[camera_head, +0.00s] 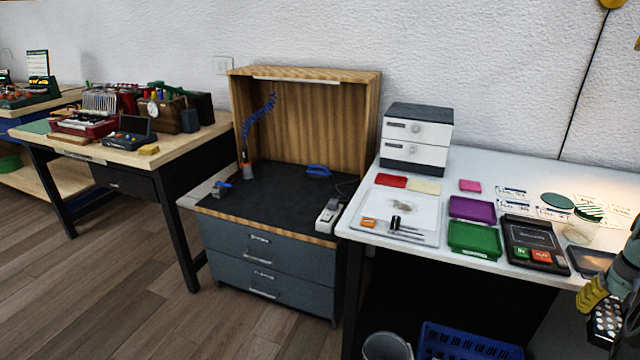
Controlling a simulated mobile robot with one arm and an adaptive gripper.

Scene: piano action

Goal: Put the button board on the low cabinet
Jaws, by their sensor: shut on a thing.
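The button board (606,324), a dark piece with rows of small pale round buttons, is at the lower right edge of the head view. My gripper (602,300), with yellow and dark parts, is shut on it, in front of the white table's right end. Part of the gripper and of the board is cut off by the picture edge. The low cabinet (262,246) stands left of the white table, with grey drawers, a dark top and a tall wooden back panel. The button board is well to the right of it.
On the cabinet top are a blue item (318,171), a grey-white device (328,216) and a small blue clamp-like item (221,188); its middle is clear. The white table (465,182) holds trays, a drawer box (416,138) and a black panel (533,240). A blue crate (465,343) is below.

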